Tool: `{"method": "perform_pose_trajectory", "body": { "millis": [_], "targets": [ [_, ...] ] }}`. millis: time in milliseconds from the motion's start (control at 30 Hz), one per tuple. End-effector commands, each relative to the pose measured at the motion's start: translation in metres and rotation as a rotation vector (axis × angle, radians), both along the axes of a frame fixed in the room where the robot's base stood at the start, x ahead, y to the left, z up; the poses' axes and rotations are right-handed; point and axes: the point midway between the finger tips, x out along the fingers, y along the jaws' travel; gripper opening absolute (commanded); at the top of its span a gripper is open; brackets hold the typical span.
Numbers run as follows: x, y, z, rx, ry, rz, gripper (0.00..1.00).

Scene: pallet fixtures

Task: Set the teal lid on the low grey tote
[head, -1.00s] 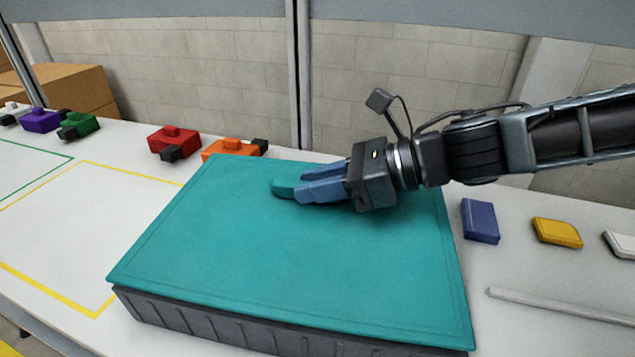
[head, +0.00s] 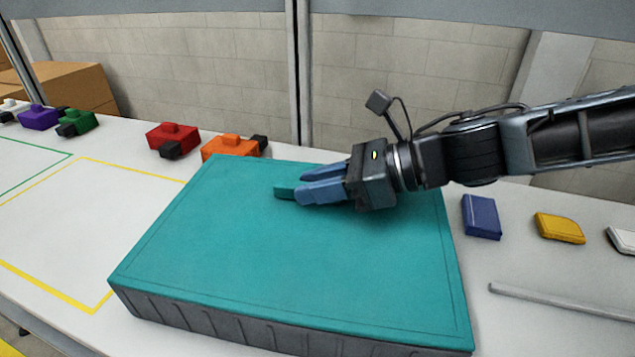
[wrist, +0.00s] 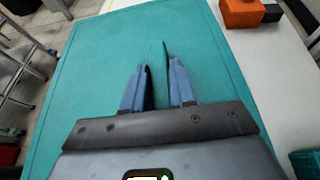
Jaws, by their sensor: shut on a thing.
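The teal lid (head: 250,260) lies flat over the low grey tote (head: 215,325), its edges lined up with the tote's walls. Only the tote's near ribbed side shows below the lid; its inside is hidden. My gripper (head: 305,186) is shut on the lid's raised teal handle (head: 284,192), near the lid's far side. In the wrist view the lid (wrist: 95,75) fills the middle, with my gripper's blue fingers (wrist: 158,80) on either side of the handle. No gap between lid and tote is visible on the near side.
Orange (head: 228,148) and red (head: 172,138) blocks stand behind the tote. A blue block (head: 481,217), a yellow block (head: 559,228) and a grey rod (head: 560,302) lie to the right. A yellow-outlined area (head: 90,225) at left is empty.

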Motion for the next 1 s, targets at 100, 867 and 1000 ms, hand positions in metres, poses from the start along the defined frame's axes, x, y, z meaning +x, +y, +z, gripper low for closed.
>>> {"method": "perform_pose_trajectory", "body": {
  "millis": [100, 867, 1000],
  "targets": [
    [0.0, 0.0, -0.001, 0.001, 0.0, 0.0, 0.26],
    [-0.003, -0.022, 0.007, -0.001, -0.002, -0.005, 0.55],
    [-0.008, -0.043, 0.016, 0.0, -0.001, -0.005, 0.55]
  ]
}}
